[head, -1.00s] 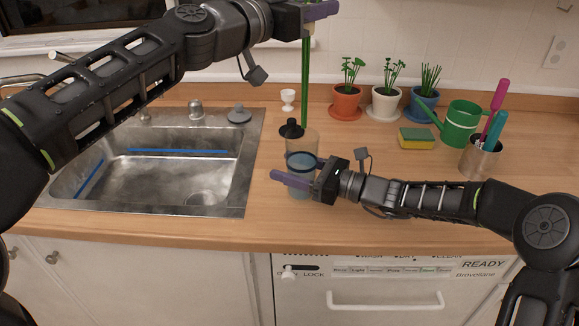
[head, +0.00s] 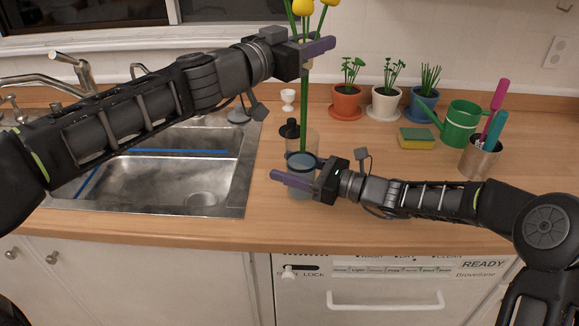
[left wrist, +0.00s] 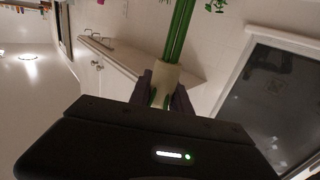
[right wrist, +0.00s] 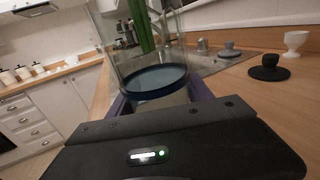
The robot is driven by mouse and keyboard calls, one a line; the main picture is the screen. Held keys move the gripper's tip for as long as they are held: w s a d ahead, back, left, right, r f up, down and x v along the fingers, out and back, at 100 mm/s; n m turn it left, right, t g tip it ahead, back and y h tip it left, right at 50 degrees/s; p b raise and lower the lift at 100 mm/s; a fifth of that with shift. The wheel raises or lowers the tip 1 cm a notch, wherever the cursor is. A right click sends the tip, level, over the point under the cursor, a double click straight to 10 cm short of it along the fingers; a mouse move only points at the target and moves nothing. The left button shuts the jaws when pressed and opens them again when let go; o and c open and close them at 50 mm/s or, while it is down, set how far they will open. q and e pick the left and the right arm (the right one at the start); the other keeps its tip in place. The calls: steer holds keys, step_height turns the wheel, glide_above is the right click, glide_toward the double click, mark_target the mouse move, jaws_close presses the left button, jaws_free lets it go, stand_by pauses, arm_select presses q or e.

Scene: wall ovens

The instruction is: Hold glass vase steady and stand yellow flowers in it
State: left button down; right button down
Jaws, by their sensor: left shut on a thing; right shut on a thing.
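The yellow flowers (head: 303,8) stand upright on long green stems in the head view. My left gripper (head: 318,47) is shut on a pale band around the stems, which shows in the left wrist view (left wrist: 164,80). My right gripper (head: 292,180) is shut around the lower part of the clear glass vase (head: 302,142), which stands upright on the counter with a blue disc inside. The stems run down into the vase's outline. In the right wrist view (right wrist: 108,52) their lower ends appear within the upper glass, above the blue disc.
A sink (head: 150,180) lies to the left. A black stopper (head: 290,128) and white egg cup (head: 287,98) are behind the vase. Potted plants (head: 385,102), a sponge (head: 416,138), a green watering can (head: 461,124) and a utensil cup (head: 479,158) stand to the right.

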arm_select(q)
steer(key=c, duration=1.1)
jaws_free()
steer(key=shift+s+a, duration=0.1)
steer(key=shift+s+a+r, duration=0.1)
steer(key=shift+s+a, duration=0.3)
steer(key=shift+a, duration=0.1)
steer(key=v, duration=1)
steer(key=shift+s+a, duration=0.1)
steer(key=shift+s, duration=0.15)
